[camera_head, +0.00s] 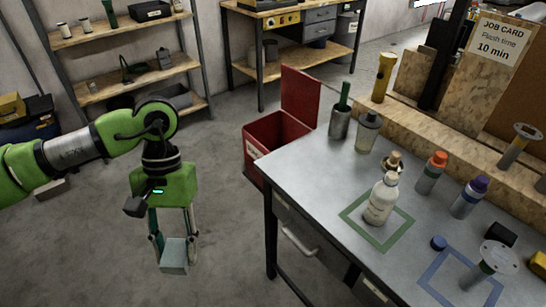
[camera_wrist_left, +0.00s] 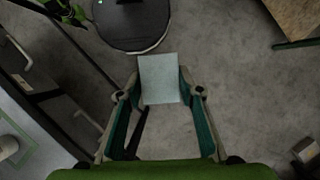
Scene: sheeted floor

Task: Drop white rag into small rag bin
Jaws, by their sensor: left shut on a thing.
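The white rag (camera_head: 174,256) is a pale, square-looking piece between the fingertips of my left gripper (camera_head: 173,238). My left gripper is shut on it and points down over the floor, left of the table. In the left wrist view the rag (camera_wrist_left: 160,72) lies between the two fingertips (camera_wrist_left: 160,92). A red bin (camera_head: 257,150) with its lid raised stands behind the table's left end, to the right of and beyond my left gripper. The gripper and rag are apart from it. The bin's inside is only partly visible. My right gripper is not in view.
The grey table (camera_head: 310,170) holds a white bottle (camera_head: 382,200) in a green square, and several other bottles. Its left edge lies between my left arm and the items. Wooden shelves (camera_head: 125,70) stand at the back left. Grey floor (camera_head: 110,250) around the gripper is clear.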

